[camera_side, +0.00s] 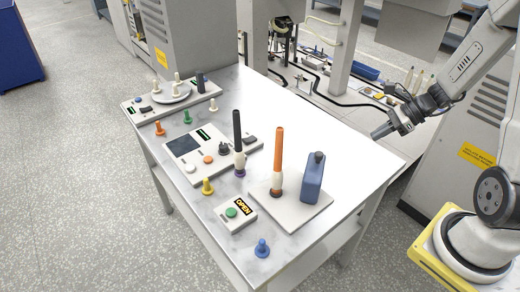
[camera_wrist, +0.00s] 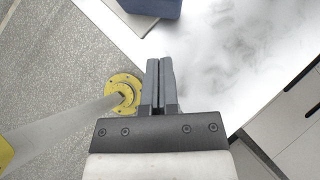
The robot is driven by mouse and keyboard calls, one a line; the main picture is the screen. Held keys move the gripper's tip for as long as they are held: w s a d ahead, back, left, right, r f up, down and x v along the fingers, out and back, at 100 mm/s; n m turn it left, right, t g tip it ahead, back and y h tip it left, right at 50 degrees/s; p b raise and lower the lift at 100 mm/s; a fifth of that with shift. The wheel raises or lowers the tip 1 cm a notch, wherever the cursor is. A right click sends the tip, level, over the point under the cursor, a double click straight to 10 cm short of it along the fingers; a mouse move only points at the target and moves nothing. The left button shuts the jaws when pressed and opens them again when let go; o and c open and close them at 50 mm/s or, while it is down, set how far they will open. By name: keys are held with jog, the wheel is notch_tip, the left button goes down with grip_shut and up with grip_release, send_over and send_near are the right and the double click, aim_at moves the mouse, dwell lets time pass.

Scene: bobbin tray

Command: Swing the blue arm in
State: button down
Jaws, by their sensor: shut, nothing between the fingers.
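The blue arm (camera_side: 312,180) stands upright on a pale base plate (camera_side: 284,213) near the right part of the table, with a dark knob on top. An orange post (camera_side: 279,150) with a cream lower part stands beside it on the same plate. In the wrist view, a blue block (camera_wrist: 152,7), seemingly the blue arm, shows cut off at the top edge. My gripper (camera_side: 376,134) is shut and empty, to the right of the blue arm and apart from it. Its two fingers (camera_wrist: 160,76) lie together in the wrist view.
A box with a green button and an "OPEN" sign (camera_side: 237,215) sits in front. A black post (camera_side: 238,135) and control panel (camera_side: 199,155) stand left. Several coloured bobbins, including a blue one (camera_side: 262,249), stand around. The table's right part (camera_side: 352,140) is clear.

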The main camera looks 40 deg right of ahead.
aim_at(321, 153)
jog(key=shift+f, duration=0.1)
dwell(0.3)
jog(key=x, duration=0.4)
jog(key=r+x, duration=0.1)
jog(key=x, duration=0.2)
jog(key=a+x, duration=0.1)
jog(key=x, duration=0.3)
jog(key=shift+w+a, duration=0.25)
jog(key=shift+w, duration=0.3)
jog(key=shift+w+a, duration=0.5)
jog(key=shift+a, duration=0.05)
